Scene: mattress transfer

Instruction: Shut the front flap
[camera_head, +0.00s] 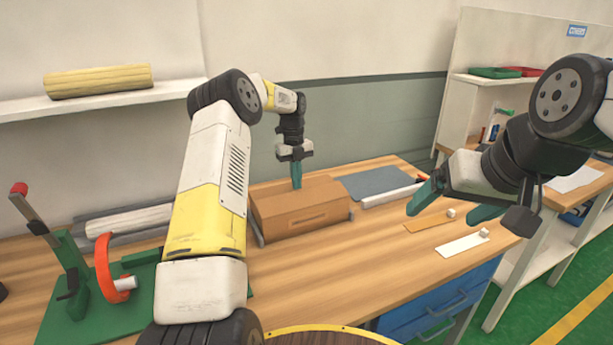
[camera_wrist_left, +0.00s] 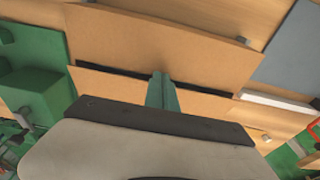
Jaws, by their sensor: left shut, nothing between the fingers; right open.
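A brown cardboard box (camera_head: 300,220) with a handle slot in its near face sits on the wooden table. In the head view its top looks nearly flat. My left gripper (camera_head: 297,184) is shut and empty, pointing down at the box top. In the left wrist view its fingertips (camera_wrist_left: 161,76) are at a thin dark gap between a larger far cardboard panel (camera_wrist_left: 150,42) and a nearer panel (camera_wrist_left: 105,86), the front flap. I cannot tell whether they touch it. The wrist hides part of the nearer panel. My right gripper (camera_head: 445,200) is open and empty, above the table's right side.
A green fixture (camera_head: 105,300) with an orange ring (camera_head: 104,265) stands at the left. Flat strips with small white cubes lie near the right edge. The table in front of the box is clear.

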